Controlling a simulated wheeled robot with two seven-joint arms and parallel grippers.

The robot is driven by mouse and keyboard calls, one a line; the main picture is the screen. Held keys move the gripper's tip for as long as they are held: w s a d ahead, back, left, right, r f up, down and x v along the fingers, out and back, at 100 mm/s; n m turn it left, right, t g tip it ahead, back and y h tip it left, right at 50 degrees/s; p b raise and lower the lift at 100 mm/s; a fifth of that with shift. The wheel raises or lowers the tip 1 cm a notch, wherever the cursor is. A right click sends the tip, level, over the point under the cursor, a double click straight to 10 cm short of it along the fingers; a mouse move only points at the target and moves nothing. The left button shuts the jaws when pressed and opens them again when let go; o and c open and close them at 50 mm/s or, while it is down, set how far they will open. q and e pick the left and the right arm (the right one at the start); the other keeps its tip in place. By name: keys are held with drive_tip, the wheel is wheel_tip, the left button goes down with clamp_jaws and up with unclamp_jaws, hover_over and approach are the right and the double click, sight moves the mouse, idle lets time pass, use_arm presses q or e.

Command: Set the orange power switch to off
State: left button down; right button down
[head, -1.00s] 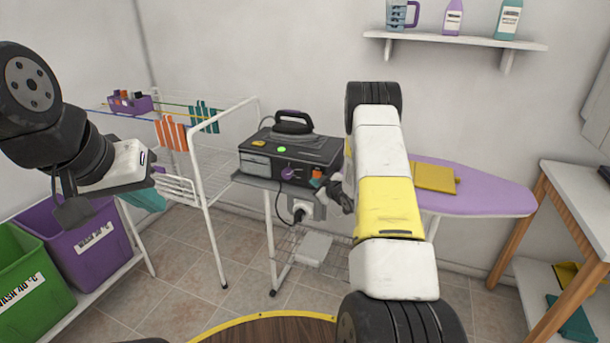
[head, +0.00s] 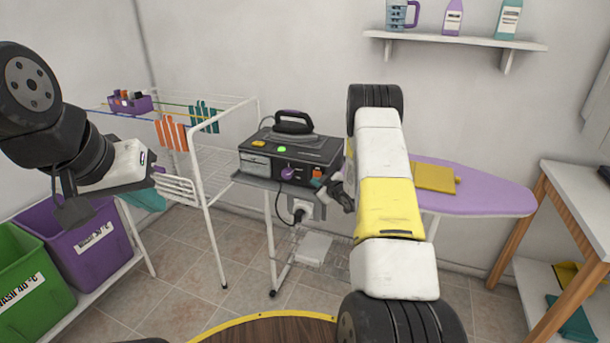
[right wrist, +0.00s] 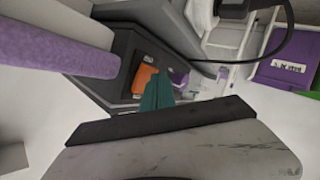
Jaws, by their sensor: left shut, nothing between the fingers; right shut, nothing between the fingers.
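The orange power switch (head: 318,173) is on the front right of the dark steam iron station (head: 270,160), right of a purple knob (head: 288,174). My right gripper (head: 325,184) is just below and right of the switch. In the right wrist view its shut teal fingertips (right wrist: 157,90) are empty, beside the orange switch (right wrist: 145,79) and overlapping its edge in the picture; I cannot tell if they touch. The switch's tilt is too small to read. My left gripper (head: 157,172) is shut and empty at the left, far from the station.
A plug (head: 299,208) and cable hang below the station. Purple (head: 92,235) and green (head: 35,270) bins are at left.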

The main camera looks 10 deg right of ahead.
drive_tip(key=shift+w+d+f, duration=0.15)
drive_tip(key=shift+w+d, duration=0.05)
drive_tip(key=shift+w, duration=0.15)
idle(0.4)
drive_tip(key=shift+s, duration=0.1)
drive_tip(key=shift+s+a+r, duration=0.35)
drive_tip(key=shift+s+a, duration=0.1)
drive_tip(key=shift+s, duration=0.15)
drive_tip(key=shift+s, duration=0.1)
drive_tip(key=s+a, duration=0.1)
drive_tip(key=s+r, duration=0.1)
drive_tip(key=s+a+r, duration=0.1)
drive_tip(key=shift+s+a, duration=0.3)
drive_tip(key=shift+s, duration=0.05)
idle(1.3)
